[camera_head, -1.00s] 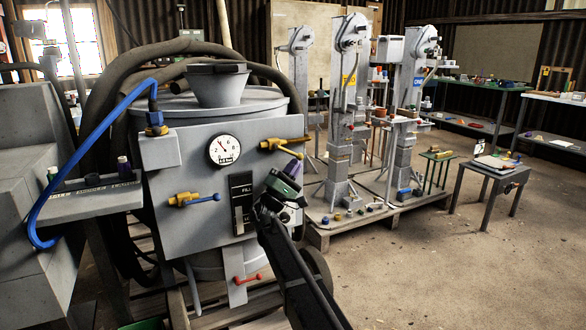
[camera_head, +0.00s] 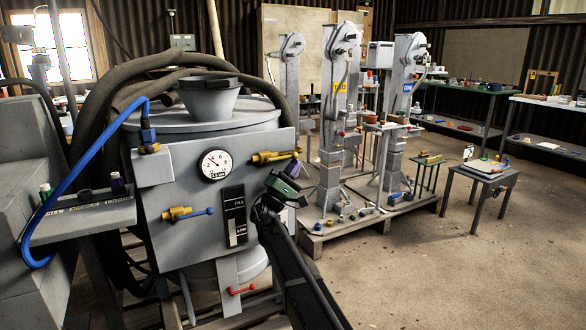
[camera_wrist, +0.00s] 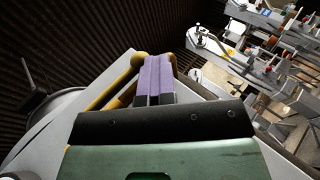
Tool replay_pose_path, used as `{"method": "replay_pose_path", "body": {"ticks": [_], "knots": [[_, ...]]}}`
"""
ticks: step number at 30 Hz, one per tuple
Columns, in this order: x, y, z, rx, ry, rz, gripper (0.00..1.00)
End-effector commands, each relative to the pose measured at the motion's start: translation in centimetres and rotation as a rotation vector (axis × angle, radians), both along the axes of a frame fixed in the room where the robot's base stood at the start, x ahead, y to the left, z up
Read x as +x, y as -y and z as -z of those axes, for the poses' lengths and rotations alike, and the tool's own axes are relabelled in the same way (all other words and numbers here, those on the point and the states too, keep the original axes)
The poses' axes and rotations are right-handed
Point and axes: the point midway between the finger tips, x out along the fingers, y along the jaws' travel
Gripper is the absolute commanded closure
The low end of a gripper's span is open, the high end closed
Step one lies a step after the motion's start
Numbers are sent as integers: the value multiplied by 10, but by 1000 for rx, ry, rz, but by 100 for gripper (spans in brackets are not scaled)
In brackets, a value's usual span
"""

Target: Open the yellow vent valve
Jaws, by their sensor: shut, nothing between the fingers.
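The yellow vent valve (camera_head: 264,157) is at the upper right of the grey panel, with its yellow lever pointing right, nearly level. My gripper (camera_head: 292,168) is shut and empty, with its purple fingertips just below the lever's right end. In the wrist view the closed purple fingers (camera_wrist: 155,78) stand beside the yellow lever (camera_wrist: 122,82) and its rounded end. The fingers partly hide yellow parts behind them, and I cannot tell whether they touch the lever.
A brass valve with a blue lever (camera_head: 176,213) is lower left on the panel, below the pressure gauge (camera_head: 216,165). A red lever (camera_head: 241,290) is low down. Landing legs (camera_head: 333,120) stand on a pallet at right. A blue hose (camera_head: 75,180) curves at left.

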Motion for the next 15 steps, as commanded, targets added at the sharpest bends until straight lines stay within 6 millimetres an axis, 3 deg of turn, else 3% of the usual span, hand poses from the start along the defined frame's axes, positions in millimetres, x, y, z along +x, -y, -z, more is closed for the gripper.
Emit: {"method": "replay_pose_path", "body": {"ticks": [11,15], "knots": [[1,0,0,-1,0,1,100],[-1,1,11,-1,0,1,100]]}}
